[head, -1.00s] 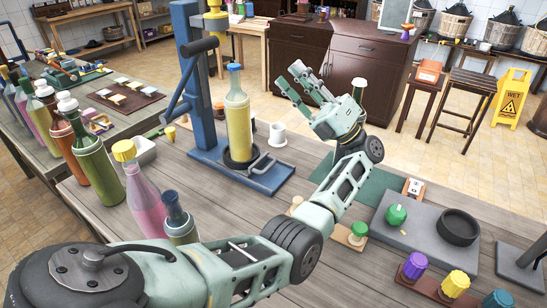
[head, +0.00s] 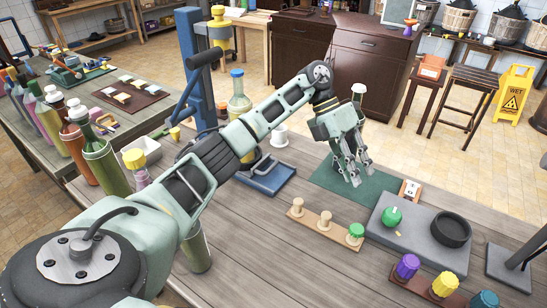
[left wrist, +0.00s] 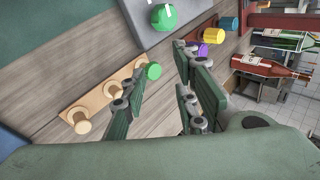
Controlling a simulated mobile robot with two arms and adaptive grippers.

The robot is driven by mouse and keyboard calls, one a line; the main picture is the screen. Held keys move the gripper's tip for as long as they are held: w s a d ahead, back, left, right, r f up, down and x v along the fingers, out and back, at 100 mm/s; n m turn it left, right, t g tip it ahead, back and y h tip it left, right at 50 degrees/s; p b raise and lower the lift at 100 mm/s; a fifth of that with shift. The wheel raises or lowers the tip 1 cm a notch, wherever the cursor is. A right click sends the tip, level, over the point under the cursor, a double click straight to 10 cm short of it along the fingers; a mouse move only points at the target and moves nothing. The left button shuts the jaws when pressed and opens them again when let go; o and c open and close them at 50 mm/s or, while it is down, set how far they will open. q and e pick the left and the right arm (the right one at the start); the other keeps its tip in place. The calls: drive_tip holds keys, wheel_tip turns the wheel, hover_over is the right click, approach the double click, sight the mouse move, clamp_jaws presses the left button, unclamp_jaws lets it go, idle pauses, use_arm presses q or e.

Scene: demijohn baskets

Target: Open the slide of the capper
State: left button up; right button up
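The blue capper (head: 192,75), with a post and a lever arm, stands behind my left arm. My arm hides the bottle's lower part and much of the capper's base (head: 272,181); I cannot make out the slide's state. My left gripper (head: 356,178) is open and empty, its fingers pointing down over the green mat (head: 385,197), right of the capper. The left wrist view shows the spread fingers (left wrist: 160,98) with nothing between them. My right gripper is out of view.
A peg rack (head: 325,229) with a green stopper (head: 355,232) lies in front of the gripper. A grey slab (head: 400,243) bears a green object (head: 392,217) and a black ring (head: 449,230). A white mug (head: 279,135) stands near the capper. Bottles line the left.

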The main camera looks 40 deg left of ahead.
use_arm(q)
drive_tip(key=a+f+n+y, duration=0.25)
drive_tip(key=a+y, duration=0.25)
drive_tip(key=a, duration=0.8)
drive_tip(key=y+p, duration=0.1)
drive_tip(key=y, duration=0.4)
approach(273, 165)
drive_tip(key=shift+t, duration=0.4)
drive_tip(key=f, duration=0.2)
drive_tip(key=a+f+p, duration=0.1)
drive_tip(key=f, duration=0.1)
drive_tip(key=s+f+p, duration=0.1)
drive_tip(key=f, duration=0.2)
drive_tip(key=shift+a, duration=0.35)
drive_tip(key=shift+f, duration=0.4)
drive_tip(key=shift+c, duration=0.4)
clamp_jaws()
drive_tip(key=shift+w, duration=0.1)
